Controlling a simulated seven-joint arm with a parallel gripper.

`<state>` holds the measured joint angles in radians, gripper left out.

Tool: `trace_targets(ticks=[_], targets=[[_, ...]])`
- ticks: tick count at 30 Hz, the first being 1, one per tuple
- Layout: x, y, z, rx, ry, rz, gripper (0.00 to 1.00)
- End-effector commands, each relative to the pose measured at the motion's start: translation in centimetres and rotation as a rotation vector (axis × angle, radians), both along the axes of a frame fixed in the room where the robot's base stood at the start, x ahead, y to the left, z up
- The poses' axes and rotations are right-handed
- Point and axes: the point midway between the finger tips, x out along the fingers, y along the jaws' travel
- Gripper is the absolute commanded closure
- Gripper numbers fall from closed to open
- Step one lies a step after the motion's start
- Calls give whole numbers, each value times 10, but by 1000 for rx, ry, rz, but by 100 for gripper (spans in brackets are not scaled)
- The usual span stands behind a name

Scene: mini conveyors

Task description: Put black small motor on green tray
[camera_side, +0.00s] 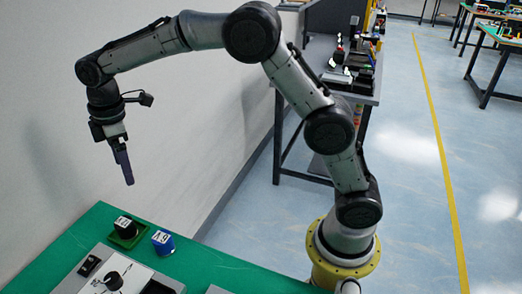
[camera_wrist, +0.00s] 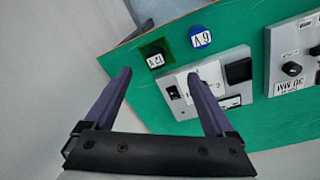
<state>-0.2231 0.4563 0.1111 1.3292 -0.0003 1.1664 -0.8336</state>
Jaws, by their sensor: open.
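A black small motor (camera_side: 124,224) with a white label sits on a small square green tray (camera_side: 127,239) near the far-left part of the green table. The black motor (camera_wrist: 155,54) also shows in the wrist view, with a label that looks like 12V, inside the edges of the green tray (camera_wrist: 145,48). A blue motor (camera_side: 163,243) with a 6V label stands to its right, apart from it; it shows in the wrist view too (camera_wrist: 200,38). My gripper (camera_side: 128,183) hangs in the air above the tray, empty. Its purple fingers (camera_wrist: 158,74) are spread open.
A grey and white panel (camera_side: 118,275) with a black switch and knob lies in front of the motors. A second knob panel (camera_wrist: 295,66) is at right in the wrist view. The green table (camera_side: 205,262) is bare right of the blue motor. A wall stands behind.

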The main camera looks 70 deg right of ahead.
Motion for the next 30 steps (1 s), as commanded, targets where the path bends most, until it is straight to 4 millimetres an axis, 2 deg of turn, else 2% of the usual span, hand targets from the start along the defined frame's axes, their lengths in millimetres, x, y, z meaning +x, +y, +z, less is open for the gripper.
trace_targets(ticks=[1,6,9,12,17,21,25,30], targets=[[-18,-12,22,11,-30,-62,11],[-78,-43,66,48,-103,-266,11],[-117,-60,84,76,-147,-386,11],[-157,-74,93,105,-189,-504,11],[-223,-93,95,162,-256,-690,11],[-275,-104,82,213,-308,-842,11],[-308,-109,66,253,-345,-947,11],[-328,-112,53,280,-366,-1017,11]])
